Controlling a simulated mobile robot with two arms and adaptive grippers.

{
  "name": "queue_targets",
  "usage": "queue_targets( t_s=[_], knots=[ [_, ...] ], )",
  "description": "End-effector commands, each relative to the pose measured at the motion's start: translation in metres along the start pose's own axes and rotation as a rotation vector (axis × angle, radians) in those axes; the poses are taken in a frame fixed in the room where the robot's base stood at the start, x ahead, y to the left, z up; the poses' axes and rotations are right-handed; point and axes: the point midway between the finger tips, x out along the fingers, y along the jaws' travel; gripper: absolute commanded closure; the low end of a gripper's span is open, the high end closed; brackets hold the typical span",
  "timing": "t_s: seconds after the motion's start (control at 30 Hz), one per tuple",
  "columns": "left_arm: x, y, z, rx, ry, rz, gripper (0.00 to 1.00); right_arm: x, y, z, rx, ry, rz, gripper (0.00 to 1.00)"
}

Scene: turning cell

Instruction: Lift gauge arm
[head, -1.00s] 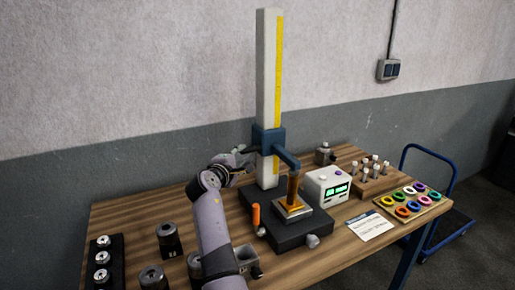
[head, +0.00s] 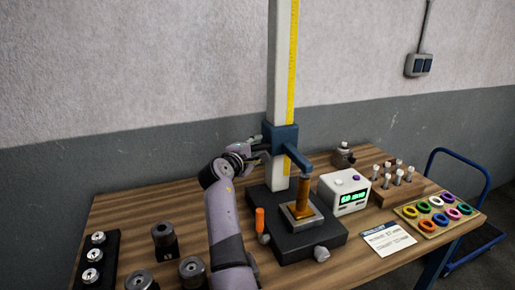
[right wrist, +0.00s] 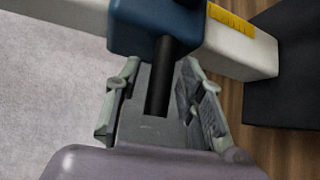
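The height gauge has a tall white column (head: 281,70) with a yellow scale and a dark base (head: 312,243). Its blue carriage (head: 281,137) bears the gauge arm (head: 298,157), whose end is at the top of a brass-coloured cylinder (head: 304,189); I cannot tell if they touch. A black handle (right wrist: 161,75) sticks out of the carriage, which also shows in the right wrist view (right wrist: 155,27). My right gripper (right wrist: 158,88) is open, its fingers either side of the handle with gaps showing. My left gripper is not in view.
A white display box (head: 345,193) stands right of the gauge. Beyond are a wooden pin block (head: 405,190), a tray of coloured rings (head: 435,214) and a card (head: 388,239). Dark cylindrical parts (head: 165,240) stand at the left front. The table's back left (head: 140,205) is clear.

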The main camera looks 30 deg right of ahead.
Motion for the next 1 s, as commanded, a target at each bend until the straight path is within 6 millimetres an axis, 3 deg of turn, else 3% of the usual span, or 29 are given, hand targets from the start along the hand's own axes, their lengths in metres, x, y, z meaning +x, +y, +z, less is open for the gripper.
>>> queue_targets(
  t_s=[0.5, 1.0],
  knots=[
    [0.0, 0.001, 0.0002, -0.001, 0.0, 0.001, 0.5, 0.0002, -0.0004, 0.0001, -0.001, 0.0, 0.0, 1.0],
    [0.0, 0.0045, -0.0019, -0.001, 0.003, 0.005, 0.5, 0.0002, -0.001, 0.0, -0.002, 0.0, -0.001, 1.0]
  ],
)
